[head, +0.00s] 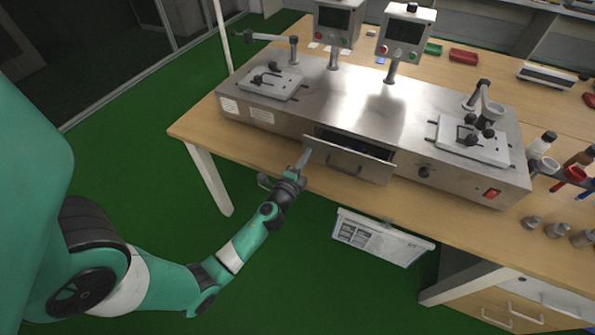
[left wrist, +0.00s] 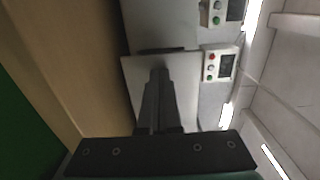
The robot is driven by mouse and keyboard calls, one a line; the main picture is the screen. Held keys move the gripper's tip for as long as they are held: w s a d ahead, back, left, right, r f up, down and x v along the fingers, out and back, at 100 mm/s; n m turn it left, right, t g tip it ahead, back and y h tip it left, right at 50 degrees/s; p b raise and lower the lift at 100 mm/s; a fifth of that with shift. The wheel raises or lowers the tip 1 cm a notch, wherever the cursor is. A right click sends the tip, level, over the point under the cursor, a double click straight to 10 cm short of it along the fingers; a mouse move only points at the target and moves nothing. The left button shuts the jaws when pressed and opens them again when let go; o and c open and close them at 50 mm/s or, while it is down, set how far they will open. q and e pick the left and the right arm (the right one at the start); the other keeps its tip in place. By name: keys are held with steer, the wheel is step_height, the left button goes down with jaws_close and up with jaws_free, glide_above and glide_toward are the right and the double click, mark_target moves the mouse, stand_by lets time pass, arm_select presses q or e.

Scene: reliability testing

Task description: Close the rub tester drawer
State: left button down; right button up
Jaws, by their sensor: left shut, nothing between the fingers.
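The rub tester (head: 270,115) is a long steel machine on the wooden table. Its drawer (head: 368,167) is partly pulled out of the front, with a dark gap showing behind the front panel and a handle on its face. My left gripper (head: 303,160) is shut and empty at the left end of the drawer front; I cannot tell whether it touches. In the left wrist view the shut fingers (left wrist: 159,76) point at a pale panel, which looks like the drawer front (left wrist: 133,76). My right gripper is not in view.
A clipped sheet (head: 380,238) hangs below the table edge. Bottles (head: 541,144) and metal weights (head: 556,230) stand at the right. The floor in front of the table's left side is clear.

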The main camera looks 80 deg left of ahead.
mark_target(313, 145)
arm_select(q)
steer(key=b+x, duration=0.1)
steer(key=x, duration=0.5)
steer(key=shift+s+f, duration=0.1)
steer(key=shift+f, duration=0.15)
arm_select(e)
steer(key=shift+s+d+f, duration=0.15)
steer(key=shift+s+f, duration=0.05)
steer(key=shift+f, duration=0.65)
arm_select(q)
steer(key=shift+d, duration=0.1)
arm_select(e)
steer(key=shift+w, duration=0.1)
arm_select(q)
steer(key=shift+s+d+r, duration=0.1)
steer(key=shift+d+r, duration=0.05)
steer(key=shift+r, duration=0.05)
steer(key=v, duration=1.3)
steer(key=shift+d, duration=0.2)
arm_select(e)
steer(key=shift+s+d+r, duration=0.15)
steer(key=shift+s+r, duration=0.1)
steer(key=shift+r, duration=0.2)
arm_select(q)
steer(key=shift+s+p, duration=0.15)
steer(key=shift+p, duration=0.15)
